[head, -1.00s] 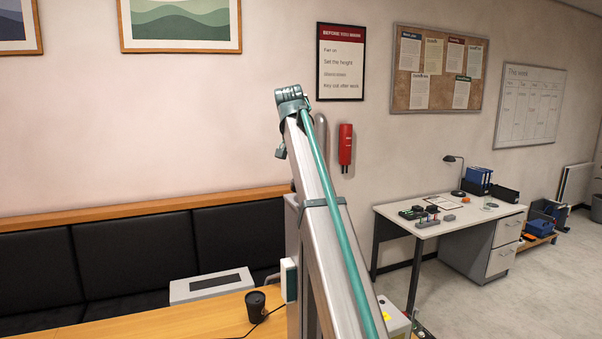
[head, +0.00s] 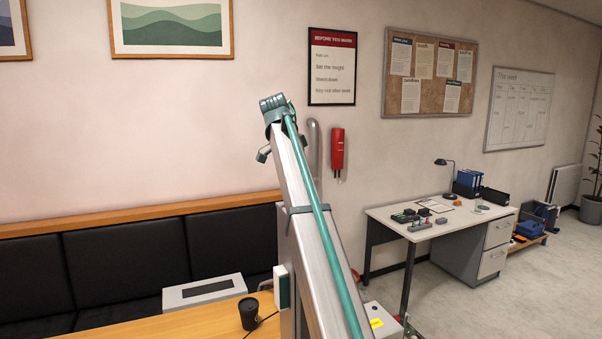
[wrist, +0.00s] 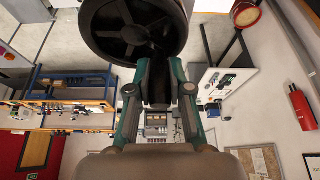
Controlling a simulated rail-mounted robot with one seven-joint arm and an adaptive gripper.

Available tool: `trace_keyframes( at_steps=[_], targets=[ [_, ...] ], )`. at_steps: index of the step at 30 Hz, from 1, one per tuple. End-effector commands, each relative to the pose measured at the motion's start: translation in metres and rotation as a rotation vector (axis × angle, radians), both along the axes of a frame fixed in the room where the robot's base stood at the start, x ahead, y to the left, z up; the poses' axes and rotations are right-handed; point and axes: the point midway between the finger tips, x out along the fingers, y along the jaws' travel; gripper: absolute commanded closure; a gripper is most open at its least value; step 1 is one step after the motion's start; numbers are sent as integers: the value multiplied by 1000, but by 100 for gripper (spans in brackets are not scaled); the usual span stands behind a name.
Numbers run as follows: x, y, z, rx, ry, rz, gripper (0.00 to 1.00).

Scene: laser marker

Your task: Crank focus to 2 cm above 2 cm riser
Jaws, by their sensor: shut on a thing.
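A dark spoked handwheel (wrist: 135,28) fills the top of the wrist view. Its dark grip (wrist: 157,88) hangs down between the teal fingers of my gripper (wrist: 157,72), which is shut on it. The wheel's upper part is cut off by the frame edge. In the head view neither my gripper nor the wheel can be made out; a large silver beam with a teal hose blocks the middle. No riser, focus scale or laser head can be made out in either view.
A wooden table (head: 165,326) with a black cup (head: 248,314) and cable lies low left, before a black padded bench (head: 120,262). A grey-white box (head: 204,291) stands behind. A white desk (head: 440,215) holds small items at right. Open floor lies at far right.

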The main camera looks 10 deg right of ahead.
Motion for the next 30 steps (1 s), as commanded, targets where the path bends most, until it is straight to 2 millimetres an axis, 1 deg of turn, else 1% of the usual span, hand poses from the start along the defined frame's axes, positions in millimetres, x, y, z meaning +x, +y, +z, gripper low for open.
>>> trace_keyframes(
  at_steps=[14, 15, 17, 18, 19, 30],
  targets=[
    [0, 0, 1, -1, -1, -13, 100],
    [0, 0, 1, -1, -1, -13, 74],
    [0, -1, 1, -1, -1, -13, 64],
    [0, 0, 1, -1, -1, -13, 57],
    [0, 0, 0, 0, -1, -13, 54],
    [0, 0, -1, 0, -1, -2, 54]
  ],
)
